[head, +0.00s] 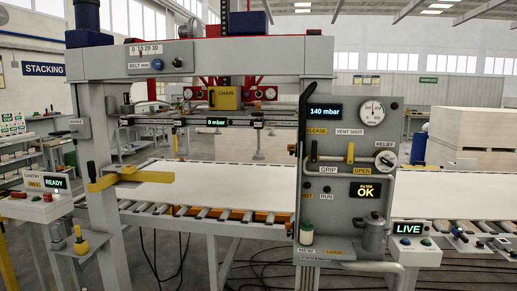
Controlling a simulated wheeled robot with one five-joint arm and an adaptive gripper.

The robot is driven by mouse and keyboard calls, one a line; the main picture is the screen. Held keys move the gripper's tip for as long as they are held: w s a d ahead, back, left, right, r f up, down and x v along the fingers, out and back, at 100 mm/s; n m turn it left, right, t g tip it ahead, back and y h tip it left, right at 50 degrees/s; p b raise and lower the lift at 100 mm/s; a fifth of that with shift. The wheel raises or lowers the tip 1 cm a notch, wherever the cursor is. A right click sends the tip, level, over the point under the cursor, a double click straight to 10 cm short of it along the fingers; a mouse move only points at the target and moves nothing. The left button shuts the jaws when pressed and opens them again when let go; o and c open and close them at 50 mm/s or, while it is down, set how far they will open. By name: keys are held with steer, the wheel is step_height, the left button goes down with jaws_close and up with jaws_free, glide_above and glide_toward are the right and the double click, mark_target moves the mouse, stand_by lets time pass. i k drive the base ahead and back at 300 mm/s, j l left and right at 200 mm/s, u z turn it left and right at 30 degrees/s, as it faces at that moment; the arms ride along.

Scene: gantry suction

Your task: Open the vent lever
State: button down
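The grey control panel (340,190) stands at the right end of the gantry. It carries a "VENT SHUT" label (350,132) beside a "RELEASE" label (316,131). Below these, a horizontal bar (345,158) with short orange upright handles (314,151) runs above "GRIP" and "OPEN" labels. A long black handle (304,110) stands nearly upright at the panel's left edge. I cannot tell which of these parts is the vent lever. My gripper is not in view.
A dial gauge (372,112) and a "140 mbar" display (325,111) sit high on the panel. A relief knob (385,158) is at its right. A pale board (230,185) lies on the roller conveyor (200,213). Cables cross the floor in front.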

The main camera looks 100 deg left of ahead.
mark_target(351, 146)
steer(key=j+u, duration=0.3)
steer(key=u, duration=0.15)
steer(key=j+u, duration=0.7)
steer(key=u, duration=0.2)
steer(key=i+j+u, duration=0.1)
steer(key=j+u, duration=0.2)
steer(key=u, duration=0.15)
steer(key=i+j+u, duration=0.15)
steer(key=j+u, duration=0.15)
steer(key=u, duration=0.15)
steer(key=i+j+u, duration=0.15)
steer(key=u, duration=0.3)
